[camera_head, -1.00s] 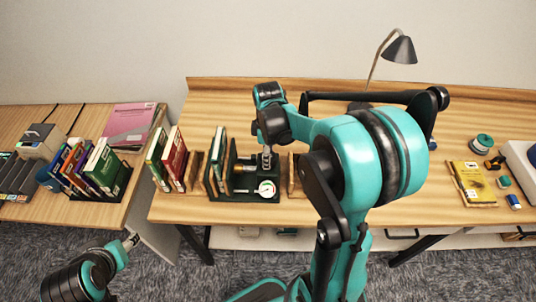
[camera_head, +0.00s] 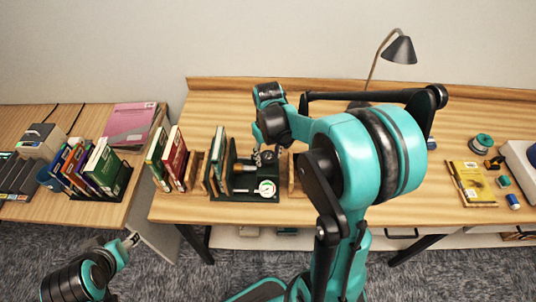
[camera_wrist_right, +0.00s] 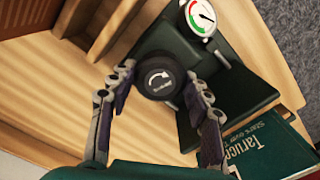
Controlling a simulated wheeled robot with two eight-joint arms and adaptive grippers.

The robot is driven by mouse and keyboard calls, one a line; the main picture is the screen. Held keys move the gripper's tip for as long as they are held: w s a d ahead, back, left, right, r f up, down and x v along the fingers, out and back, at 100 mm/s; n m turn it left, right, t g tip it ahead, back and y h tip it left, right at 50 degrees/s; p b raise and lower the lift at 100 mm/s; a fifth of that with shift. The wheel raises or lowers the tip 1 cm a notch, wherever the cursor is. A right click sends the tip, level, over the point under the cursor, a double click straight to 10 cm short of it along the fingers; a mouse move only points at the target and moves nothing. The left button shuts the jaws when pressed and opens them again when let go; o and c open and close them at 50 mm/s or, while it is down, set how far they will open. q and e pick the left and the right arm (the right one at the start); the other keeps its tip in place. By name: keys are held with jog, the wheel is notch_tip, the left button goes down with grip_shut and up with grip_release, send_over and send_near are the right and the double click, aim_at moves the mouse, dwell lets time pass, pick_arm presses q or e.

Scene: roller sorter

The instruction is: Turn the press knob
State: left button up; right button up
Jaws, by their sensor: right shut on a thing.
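A dial gauge (camera_head: 266,188) is on the press front. My left gripper (camera_head: 131,240) is low at the left, away from the table; its fingers are too small to judge.
Green and red books (camera_head: 174,157) stand left of the press, and a wooden divider (camera_head: 293,175) is close on its right. A lamp (camera_head: 400,50) and yellow book (camera_head: 471,182) are farther right.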

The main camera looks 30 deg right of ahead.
jog(key=m, duration=1.5)
jog(key=shift+m, duration=0.3)
jog(key=m, duration=0.3)
jog(key=shift+m, duration=0.4)
jog(key=m, duration=0.8)
jog(key=shift+m, duration=1.9)
